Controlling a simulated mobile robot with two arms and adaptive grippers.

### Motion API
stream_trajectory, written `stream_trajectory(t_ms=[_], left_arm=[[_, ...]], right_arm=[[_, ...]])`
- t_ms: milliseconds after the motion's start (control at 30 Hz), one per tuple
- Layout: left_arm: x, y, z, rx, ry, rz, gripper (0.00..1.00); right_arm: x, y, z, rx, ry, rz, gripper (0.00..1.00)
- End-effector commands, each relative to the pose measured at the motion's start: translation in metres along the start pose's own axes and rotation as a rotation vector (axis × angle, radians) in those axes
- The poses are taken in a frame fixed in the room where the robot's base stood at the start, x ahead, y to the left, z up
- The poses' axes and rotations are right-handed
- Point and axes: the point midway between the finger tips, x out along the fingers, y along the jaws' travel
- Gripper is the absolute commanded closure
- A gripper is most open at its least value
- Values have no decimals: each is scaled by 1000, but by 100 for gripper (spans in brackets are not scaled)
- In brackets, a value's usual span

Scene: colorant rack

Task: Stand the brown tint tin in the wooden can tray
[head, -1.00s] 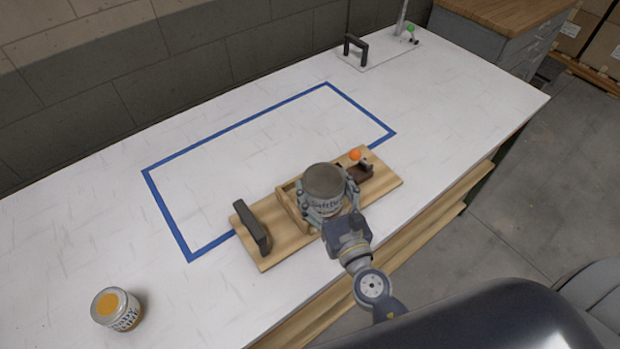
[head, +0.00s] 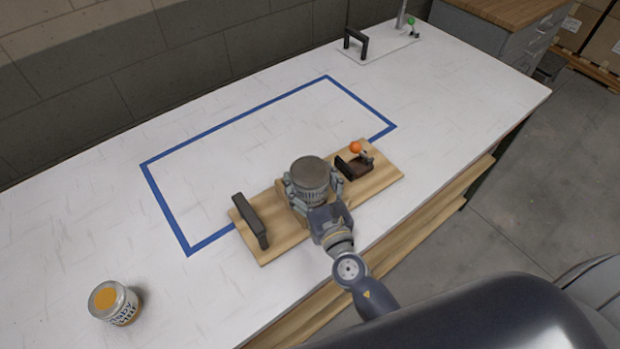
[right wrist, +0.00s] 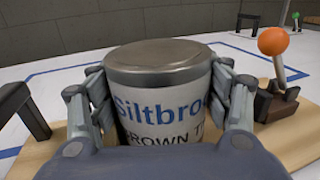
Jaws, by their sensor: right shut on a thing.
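The brown tint tin (head: 311,174) is a grey-lidded can, upright, with a white label reading "Siltbro…" and "BROWN T…" in the right wrist view (right wrist: 165,104). My right gripper (head: 312,196) is shut on the tin's sides. The wooden can tray (head: 265,246) is a board with a black handle (head: 250,221) at its left and an orange-knobbed clamp (head: 356,148) at its right. The tin is over the tray's middle compartment, whose walls are mostly hidden. I cannot tell whether it touches the tray floor. My left gripper is not in view.
A blue taped rectangle (head: 235,122) behind the tray is empty. A plate with a black handle (head: 356,42) lies at the back right.

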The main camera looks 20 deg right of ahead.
Motion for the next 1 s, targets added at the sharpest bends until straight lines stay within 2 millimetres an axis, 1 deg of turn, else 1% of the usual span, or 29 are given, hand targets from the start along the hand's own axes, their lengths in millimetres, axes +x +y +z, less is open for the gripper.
stream_trajectory(t_ms=[33,100,467,600,667,767,1000], left_arm=[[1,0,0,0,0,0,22],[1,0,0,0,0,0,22],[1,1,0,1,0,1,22],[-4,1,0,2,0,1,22],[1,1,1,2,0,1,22],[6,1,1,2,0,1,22],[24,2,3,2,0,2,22]], right_arm=[[0,0,-2,0,0,0,24],[0,0,-1,0,1,0,8],[0,0,-1,-1,1,0,8],[0,0,4,0,1,0,8],[-7,0,-1,-1,3,1,8],[-23,0,-2,0,4,1,8],[-71,0,-3,-2,3,2,8]])
